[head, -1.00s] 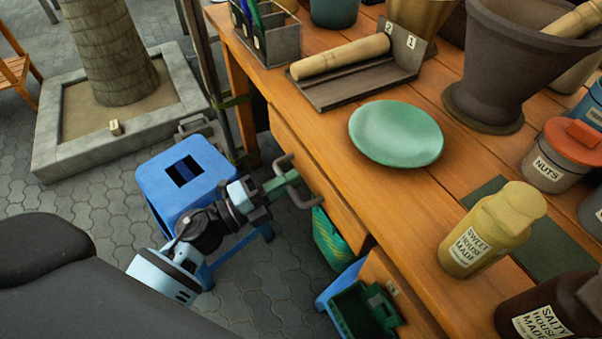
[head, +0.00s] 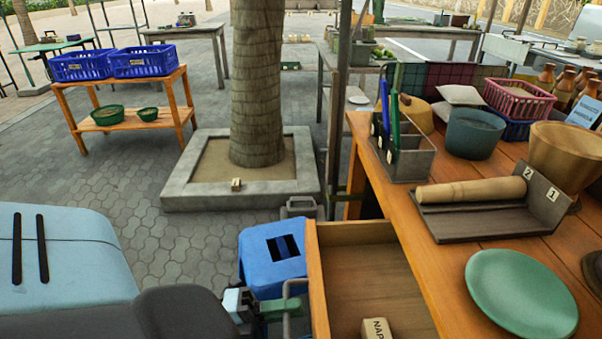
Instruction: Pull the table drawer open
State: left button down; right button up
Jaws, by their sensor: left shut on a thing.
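The wooden table drawer (head: 357,285) stands pulled out from the side of the orange wooden table (head: 402,222), and its inside is visible. A small pale box (head: 377,328) marked "NAP" lies in it, cut off by the picture's bottom edge. The grey bar handle (head: 288,288) is on the drawer's front, at its left. My left gripper (head: 284,309), with green fingers, is shut on this handle. My right gripper is not in view.
On the table are a green plate (head: 521,293), a grey tray with a rolling pin (head: 471,190) and a pen holder (head: 405,160). A stone-edged tree planter (head: 240,200) stands behind; paved floor is free at left.

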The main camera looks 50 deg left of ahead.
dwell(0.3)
pick_arm(q)
jog(key=c, duration=1.5)
grip_release()
jog(key=shift+c, duration=0.2)
jog(key=v, duration=0.8)
